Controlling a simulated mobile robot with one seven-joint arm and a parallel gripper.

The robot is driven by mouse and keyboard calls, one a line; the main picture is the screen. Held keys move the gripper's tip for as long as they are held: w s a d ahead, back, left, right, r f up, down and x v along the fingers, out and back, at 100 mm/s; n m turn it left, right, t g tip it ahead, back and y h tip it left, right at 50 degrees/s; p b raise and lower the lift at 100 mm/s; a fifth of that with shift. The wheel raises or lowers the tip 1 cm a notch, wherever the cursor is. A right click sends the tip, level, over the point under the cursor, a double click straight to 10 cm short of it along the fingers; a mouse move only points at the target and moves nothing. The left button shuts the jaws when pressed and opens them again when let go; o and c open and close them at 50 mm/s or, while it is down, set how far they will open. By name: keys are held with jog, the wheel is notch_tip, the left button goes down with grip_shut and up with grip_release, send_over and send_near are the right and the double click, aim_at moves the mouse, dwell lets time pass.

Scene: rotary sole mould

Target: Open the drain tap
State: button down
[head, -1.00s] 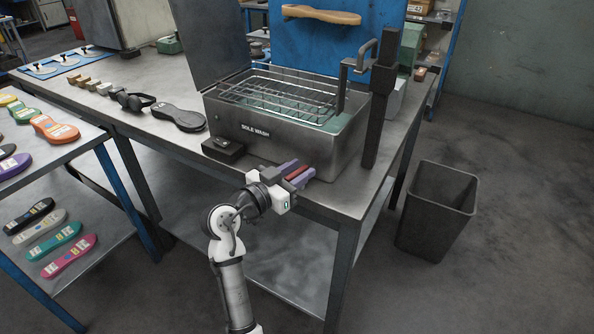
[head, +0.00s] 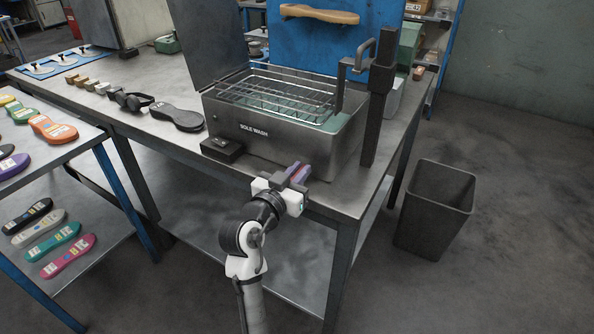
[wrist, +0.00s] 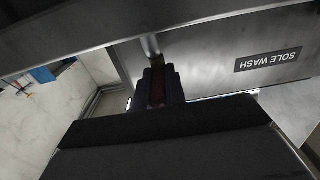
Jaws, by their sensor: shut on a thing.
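The grey metal wash tank (head: 270,150) labelled "SOLE WASH" stands on the bench, and its front also shows in the wrist view (wrist: 210,75). My gripper (head: 299,173) is at the lower front of the tank, toward its right end. In the wrist view its dark fingers (wrist: 158,90) are shut on the reddish drain tap handle (wrist: 157,86). A short metal pipe (wrist: 151,48) runs from the tank to the handle. In the head view my fingers hide most of the tap.
A wire rack (head: 285,95) sits in the tank. A small black box (head: 222,149) is at its front left. A dark post (head: 376,110) stands at its right. A dark bin (head: 436,210) is on the floor to the right.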

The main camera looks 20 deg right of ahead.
jog(key=c, duration=1.4)
grip_release()
jog(key=shift+c, duration=0.2)
jog(key=b+v, duration=0.2)
jog(key=v, duration=1.2)
jog(key=shift+w, duration=0.1)
